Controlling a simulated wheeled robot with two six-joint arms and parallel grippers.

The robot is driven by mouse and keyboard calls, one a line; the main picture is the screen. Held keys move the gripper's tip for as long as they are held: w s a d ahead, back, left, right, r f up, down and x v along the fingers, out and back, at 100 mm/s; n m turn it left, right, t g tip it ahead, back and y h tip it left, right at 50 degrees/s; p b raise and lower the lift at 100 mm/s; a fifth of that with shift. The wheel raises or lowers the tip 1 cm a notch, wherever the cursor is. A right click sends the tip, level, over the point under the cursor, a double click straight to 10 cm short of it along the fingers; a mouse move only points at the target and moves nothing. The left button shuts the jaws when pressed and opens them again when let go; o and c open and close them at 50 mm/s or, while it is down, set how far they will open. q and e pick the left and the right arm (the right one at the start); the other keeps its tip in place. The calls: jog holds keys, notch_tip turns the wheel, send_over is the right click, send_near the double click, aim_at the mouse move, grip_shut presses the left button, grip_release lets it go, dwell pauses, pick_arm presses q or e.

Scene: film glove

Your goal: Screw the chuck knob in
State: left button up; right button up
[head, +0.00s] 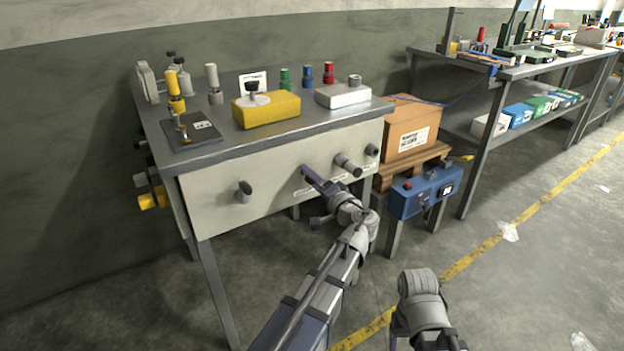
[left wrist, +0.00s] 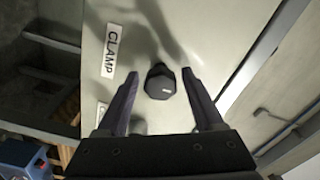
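Several dark and grey knobs stick out of the pale front panel (head: 270,183) of the workbench: a black one (head: 244,190) at the left, a grey one (head: 348,165) and a darker one (head: 372,150) at the right. I cannot read which is the chuck knob. My left gripper (head: 306,170) is at the panel. In the left wrist view, its open fingers (left wrist: 160,80) have a dark faceted knob (left wrist: 160,84) between them, with gaps on both sides. A label reading CLAMP (left wrist: 109,51) is beside that knob. My right arm's end shows low in the head view; its fingers are not visible.
The bench top (head: 225,150) holds a yellow block (head: 268,112), a white block (head: 343,95) and several coloured pegs. A blue box (head: 425,192) with switches and a cardboard box (head: 408,125) stand right of the bench.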

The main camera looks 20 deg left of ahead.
pick_arm(q)
jog(key=shift+o, duration=0.3)
jog(key=v, duration=0.7)
jog(key=shift+s+d, duration=0.25)
jog(key=shift+d, duration=0.1)
jog(key=s+a+f+n+g+h, duration=0.1)
jog(key=s+f+g+h, duration=0.4)
jog(key=f, duration=0.5)
jog(key=s+a+f+n+g+h, duration=0.2)
jog(key=s+f+g+h, duration=0.2)
jog(key=s+f, duration=0.4)
jog(key=s+d+f+m+g+h, duration=0.1)
jog(key=s+d+f+m+h, duration=0.1)
jog(key=s+d, duration=0.5)
jog(key=s+d+f+m+g+h, duration=0.1)
jog(key=s+d+f+m+h, duration=0.1)
jog(key=d, duration=0.9)
notch_tip(320, 180, up, 34)
jog(key=p, duration=3.3)
jog(key=shift+a+f+p, duration=0.15)
jog(key=shift+a+p, duration=0.05)
jog(key=shift+p, duration=0.1)
